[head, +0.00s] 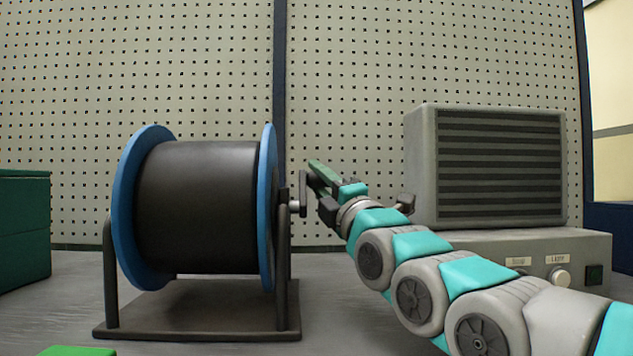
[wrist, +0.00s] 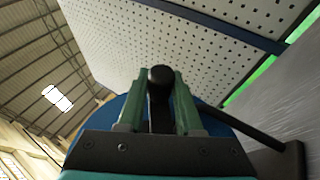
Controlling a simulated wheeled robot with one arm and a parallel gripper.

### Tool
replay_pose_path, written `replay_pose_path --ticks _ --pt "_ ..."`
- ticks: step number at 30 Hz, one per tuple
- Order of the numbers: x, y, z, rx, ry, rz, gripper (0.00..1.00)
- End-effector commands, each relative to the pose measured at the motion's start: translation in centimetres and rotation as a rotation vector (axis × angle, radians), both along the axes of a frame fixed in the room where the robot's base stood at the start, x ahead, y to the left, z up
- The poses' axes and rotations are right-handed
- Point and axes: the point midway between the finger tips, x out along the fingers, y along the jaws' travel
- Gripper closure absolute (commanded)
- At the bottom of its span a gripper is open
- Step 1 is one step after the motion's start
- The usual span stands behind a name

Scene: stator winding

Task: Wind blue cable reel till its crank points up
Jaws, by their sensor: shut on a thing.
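The cable reel has blue flanges (head: 267,205) and a dark drum (head: 197,206), on a dark stand. Its crank (head: 303,192) is on the right side, and its short arm rises from the hub. I cannot tell exactly how far it leans toward or away from the camera. My gripper (head: 317,172) reaches in from the right and is shut on the crank's handle. In the wrist view, the handle's black round end (wrist: 160,75) sits between my green fingers (wrist: 162,100), with a blue flange (wrist: 105,118) behind. The fingers partly hide the handle.
A grey louvred box (head: 500,165) stands on a grey control unit (head: 520,250) with knobs, behind my arm on the right. A green box (head: 24,225) is at the left, and a bright green item (head: 78,351) at the front edge. A pegboard wall (head: 360,60) closes the back.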

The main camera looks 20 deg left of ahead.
Motion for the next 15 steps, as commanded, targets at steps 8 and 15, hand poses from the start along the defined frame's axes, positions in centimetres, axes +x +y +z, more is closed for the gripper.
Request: replay_pose_path --ticks 8,15 --pt "-0.04 -0.07 0.20 0.002 -0.003 -0.001 0.49" --pt "-0.01 -0.03 0.10 0.001 -0.001 -0.001 0.36"
